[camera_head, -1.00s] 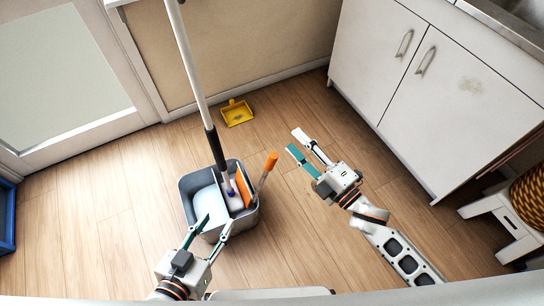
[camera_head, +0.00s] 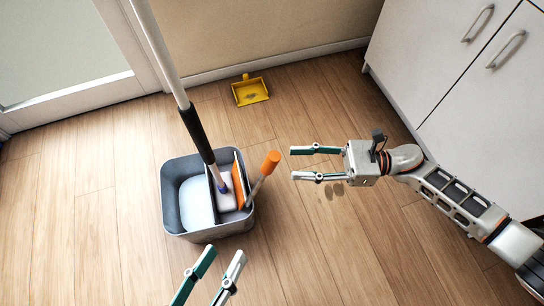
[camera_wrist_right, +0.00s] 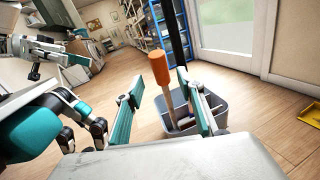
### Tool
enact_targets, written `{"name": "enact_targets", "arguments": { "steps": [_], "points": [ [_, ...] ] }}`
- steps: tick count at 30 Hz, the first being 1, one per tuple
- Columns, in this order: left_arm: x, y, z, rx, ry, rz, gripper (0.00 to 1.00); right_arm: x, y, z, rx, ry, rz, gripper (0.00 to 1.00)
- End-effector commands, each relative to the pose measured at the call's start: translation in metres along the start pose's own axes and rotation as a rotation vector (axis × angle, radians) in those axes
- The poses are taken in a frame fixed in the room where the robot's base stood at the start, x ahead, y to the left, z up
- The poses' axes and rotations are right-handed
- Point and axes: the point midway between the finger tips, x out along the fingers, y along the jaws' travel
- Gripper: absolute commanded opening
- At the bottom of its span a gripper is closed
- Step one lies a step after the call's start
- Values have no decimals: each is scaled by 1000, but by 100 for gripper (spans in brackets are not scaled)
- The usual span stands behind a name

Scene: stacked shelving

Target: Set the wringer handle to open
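The wringer handle (camera_head: 263,178) has a thick orange grip on a thin pale stem. It leans up and right from the right side of the grey bucket (camera_head: 205,235). In the right wrist view, the handle (camera_wrist_right: 160,67) shows upright between the fingers in the picture, with the bucket (camera_wrist_right: 213,103) behind. My right gripper (camera_head: 293,163) is open and empty, to the right of the handle and apart from it, fingers pointing left. My left gripper (camera_head: 226,251) is open and empty at the bottom edge, in front of the bucket. Its wrist is out of frame.
A mop (camera_head: 191,125) with a dark grip stands tilted in the bucket, beside an orange panel (camera_head: 238,184). A yellow dustpan (camera_head: 250,91) lies near the back wall. White cabinets (camera_head: 440,60) stand at the right. Wood floor around the bucket is clear.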

Motion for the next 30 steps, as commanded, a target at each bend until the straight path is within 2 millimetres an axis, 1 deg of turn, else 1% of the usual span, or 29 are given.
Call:
{"name": "enact_targets", "arguments": {
  "steps": [2, 5, 12, 18, 22, 29, 30],
  "points": [
    [0, 0, 0, -4, 1, 0, 38, 1, 0, -2, -14, 4, 9, 38],
    [0, 0, -2, 0, 3, 1, 38, 10, -1, 1, -20, 4, 11, 38],
    [0, 0, -2, 9, 2, 0, 38, 47, 0, 2, -19, 2, 10, 38],
    [0, -1, -2, 9, 1, -1, 38, 70, 0, 1, -17, 3, 9, 38],
    [0, -1, -2, 9, 1, -1, 38, 76, 0, 0, -16, 4, 8, 38],
    [0, -1, -2, 9, 2, -1, 38, 77, 0, 0, -15, 4, 8, 38],
    [0, -1, -2, 9, 2, 0, 38, 77, 0, 0, -15, 4, 8, 36]
  ]
}}
